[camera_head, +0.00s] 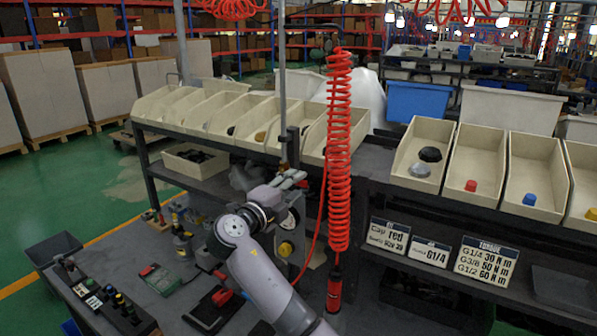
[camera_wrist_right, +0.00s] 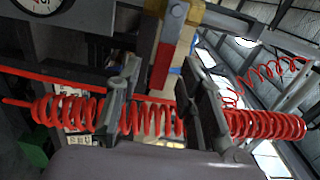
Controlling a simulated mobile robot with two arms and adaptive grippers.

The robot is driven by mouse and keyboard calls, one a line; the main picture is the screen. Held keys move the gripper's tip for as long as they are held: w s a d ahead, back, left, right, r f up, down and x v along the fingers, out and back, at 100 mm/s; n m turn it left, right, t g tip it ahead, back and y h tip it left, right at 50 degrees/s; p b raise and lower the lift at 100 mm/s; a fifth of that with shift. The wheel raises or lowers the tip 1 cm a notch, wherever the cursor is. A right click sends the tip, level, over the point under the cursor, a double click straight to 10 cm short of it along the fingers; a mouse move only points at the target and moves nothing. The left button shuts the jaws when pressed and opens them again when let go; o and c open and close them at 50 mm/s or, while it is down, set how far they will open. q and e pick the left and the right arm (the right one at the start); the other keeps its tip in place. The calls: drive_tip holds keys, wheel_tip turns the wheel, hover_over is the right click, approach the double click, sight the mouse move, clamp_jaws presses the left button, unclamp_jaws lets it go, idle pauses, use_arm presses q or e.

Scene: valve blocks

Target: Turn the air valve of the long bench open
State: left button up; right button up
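In the wrist view a red lever (camera_wrist_right: 163,66) hangs from a brass-coloured body (camera_wrist_right: 182,22); this looks like the air valve. The lever points roughly down the picture. My right gripper (camera_wrist_right: 160,72) is open, with one finger on each side of the lever. I see a gap between the lever and each finger, and no clear contact. In the head view my right gripper (camera_head: 291,179) is beside the upright post at the bench's end; the valve is too small or hidden there to make out. My left gripper is not in view.
A red coiled hose (camera_head: 339,150) hangs just right of my right gripper; it crosses behind the fingers in the wrist view (camera_wrist_right: 150,118). A gauge (camera_head: 290,218) and yellow knob (camera_head: 286,249) sit below. Part bins (camera_head: 215,112) line the long bench. A lower table holds tools (camera_head: 215,305).

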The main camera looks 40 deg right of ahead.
drive_tip(key=shift+p+x, duration=0.45)
drive_tip(key=shift+x, duration=0.95)
drive_tip(key=shift+c, duration=0.2)
clamp_jaws()
drive_tip(key=shift+f, duration=0.1)
